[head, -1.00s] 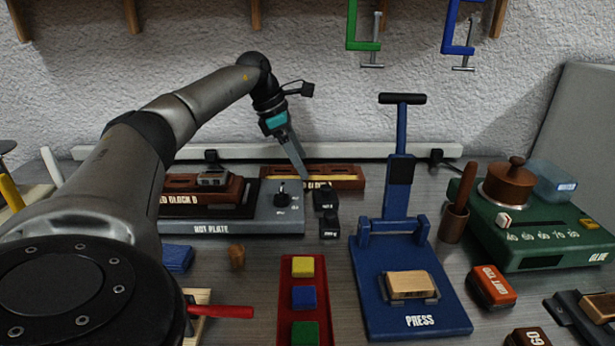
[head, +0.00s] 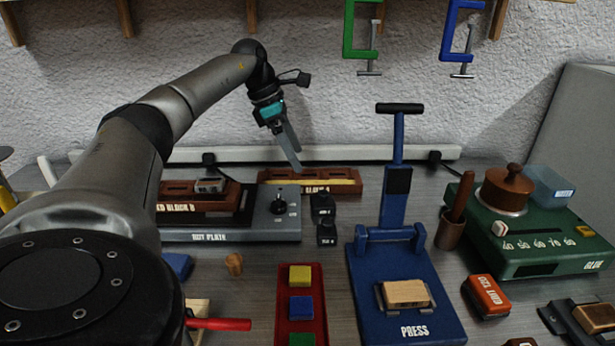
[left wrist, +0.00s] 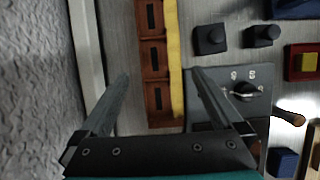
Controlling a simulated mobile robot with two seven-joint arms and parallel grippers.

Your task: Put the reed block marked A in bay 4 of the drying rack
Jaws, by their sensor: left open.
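The reed block marked A (head: 325,183) is a long brown slotted block with a yellow strip along its front, lying near the wall behind the hot plate. My left gripper (head: 293,160) is open and empty, with its fingertips just above and behind the block in the head view. In the left wrist view, the block (left wrist: 154,56) shows between the two open fingers (left wrist: 169,78), nearer the left one; its near end reaches down towards the gripper. I see no drying rack or bay 4. My right gripper is not in view.
The hot plate (head: 230,236) carries another reed block (head: 185,205). Small black weights (head: 324,206) stand right of the hot plate. The blue press (head: 385,270) and green glue pot unit (head: 545,245) stand further right. A white rail (head: 380,153) runs behind along the wall.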

